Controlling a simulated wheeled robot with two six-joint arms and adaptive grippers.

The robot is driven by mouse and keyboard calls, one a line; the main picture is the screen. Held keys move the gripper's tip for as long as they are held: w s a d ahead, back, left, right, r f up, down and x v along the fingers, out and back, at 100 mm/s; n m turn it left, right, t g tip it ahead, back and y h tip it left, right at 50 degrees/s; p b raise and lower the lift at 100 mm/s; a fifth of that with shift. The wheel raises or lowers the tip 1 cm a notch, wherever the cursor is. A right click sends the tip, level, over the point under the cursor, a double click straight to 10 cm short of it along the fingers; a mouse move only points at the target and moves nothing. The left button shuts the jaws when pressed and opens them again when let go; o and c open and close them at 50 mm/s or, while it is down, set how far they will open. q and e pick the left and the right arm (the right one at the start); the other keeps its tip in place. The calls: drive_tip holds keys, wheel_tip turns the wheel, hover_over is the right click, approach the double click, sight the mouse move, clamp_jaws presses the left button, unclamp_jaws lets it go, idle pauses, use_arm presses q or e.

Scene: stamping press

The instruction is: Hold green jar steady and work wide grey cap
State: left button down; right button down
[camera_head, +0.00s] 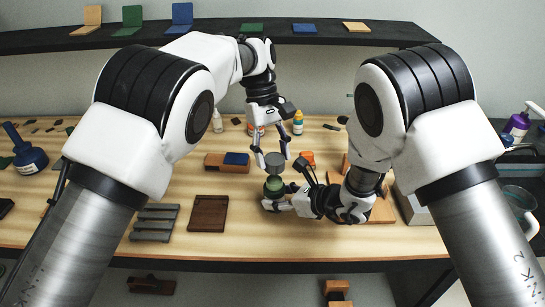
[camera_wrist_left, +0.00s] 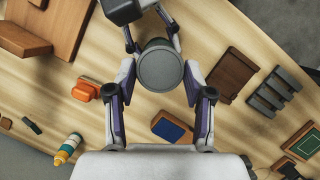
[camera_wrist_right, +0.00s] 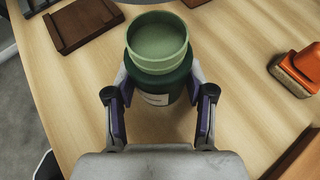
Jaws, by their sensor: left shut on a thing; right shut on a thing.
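The wide grey cap (camera_head: 274,160) is between the fingers of my left gripper (camera_head: 273,165), which is shut on it. In the left wrist view the cap (camera_wrist_left: 160,68) shows as a round grey disc from above. The green jar (camera_head: 274,187) stands upright below the cap, with a gap between them. My right gripper (camera_head: 276,200) is shut around the jar's body from the side. In the right wrist view the jar (camera_wrist_right: 158,75) has an uncovered pale green rim and a white label.
A dark brown board (camera_head: 208,213) and a grey slatted rack (camera_head: 155,222) lie left of the jar. A wooden block with a blue pad (camera_head: 236,159) lies behind it. An orange-handled brush (camera_wrist_right: 300,70) is to the right in the right wrist view.

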use_arm(q)
drive_tip(key=shift+r, duration=2.5)
use_arm(e)
drive_tip(key=shift+c, duration=1.6)
unclamp_jaws()
drive_tip(key=shift+d, duration=0.1)
